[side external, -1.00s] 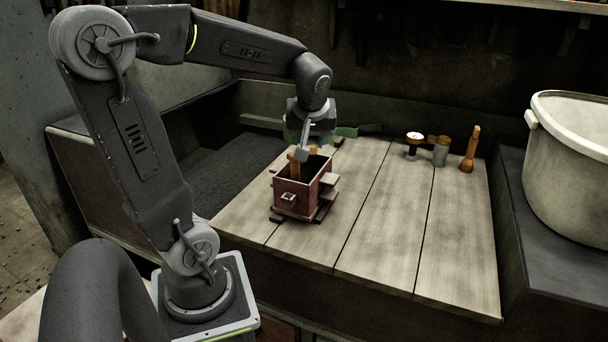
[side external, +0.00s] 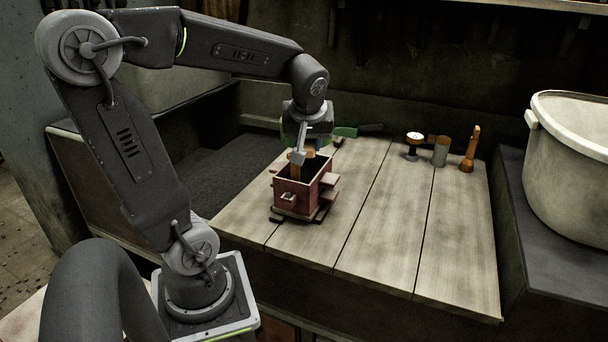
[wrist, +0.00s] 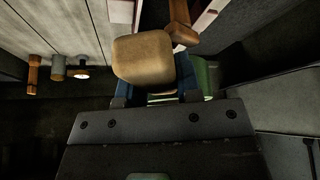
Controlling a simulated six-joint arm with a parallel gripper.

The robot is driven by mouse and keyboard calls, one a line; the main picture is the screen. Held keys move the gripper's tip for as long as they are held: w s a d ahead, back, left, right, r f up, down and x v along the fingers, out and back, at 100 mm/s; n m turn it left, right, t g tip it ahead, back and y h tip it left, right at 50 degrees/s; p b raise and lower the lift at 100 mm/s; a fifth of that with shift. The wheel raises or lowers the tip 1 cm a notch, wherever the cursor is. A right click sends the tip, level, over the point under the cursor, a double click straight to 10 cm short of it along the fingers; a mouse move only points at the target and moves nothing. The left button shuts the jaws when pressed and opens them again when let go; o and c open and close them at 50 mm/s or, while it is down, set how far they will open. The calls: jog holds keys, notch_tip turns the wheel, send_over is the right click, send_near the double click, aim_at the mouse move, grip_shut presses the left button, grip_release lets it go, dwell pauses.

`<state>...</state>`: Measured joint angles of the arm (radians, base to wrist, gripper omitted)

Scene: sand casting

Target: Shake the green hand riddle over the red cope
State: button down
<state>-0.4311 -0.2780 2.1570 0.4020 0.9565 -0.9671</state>
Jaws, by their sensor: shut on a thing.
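My gripper (side external: 298,156) points down at the red cope (side external: 293,196), at its back left corner. It is shut on a wooden piece (side external: 296,171); in the wrist view this seems to be a tan rounded block (wrist: 143,60) with a browner wooden part beside it. I cannot tell its full shape. The cope is an open box with dark inside, on the bench. Green parts, likely the hand riddle (side external: 345,131), show behind my gripper, with a dark handle to the right. Green also shows beyond the jaws in the wrist view (wrist: 208,76). My gripper hides much of it.
Small tools stand at the back right: a dark one with a pale top (side external: 413,145), a grey cup (side external: 441,154) and an orange-brown peg (side external: 469,150). A large pale tub (side external: 568,165) stands at the right. The bench boards (side external: 400,230) between are clear.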

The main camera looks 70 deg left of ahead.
jog(key=s+d, duration=0.3)
jog(key=w+a, duration=0.4)
jog(key=shift+w+a, duration=0.1)
jog(key=s+d, duration=0.4)
jog(key=w+a, duration=0.4)
jog(key=s+d, duration=0.4)
jog(key=d, duration=0.1)
jog(key=w+a, duration=0.4)
jog(key=a, duration=0.1)
jog(key=s+d, duration=0.4)
jog(key=shift+s+d, duration=0.2)
jog(key=shift+d, duration=0.05)
dwell(1.3)
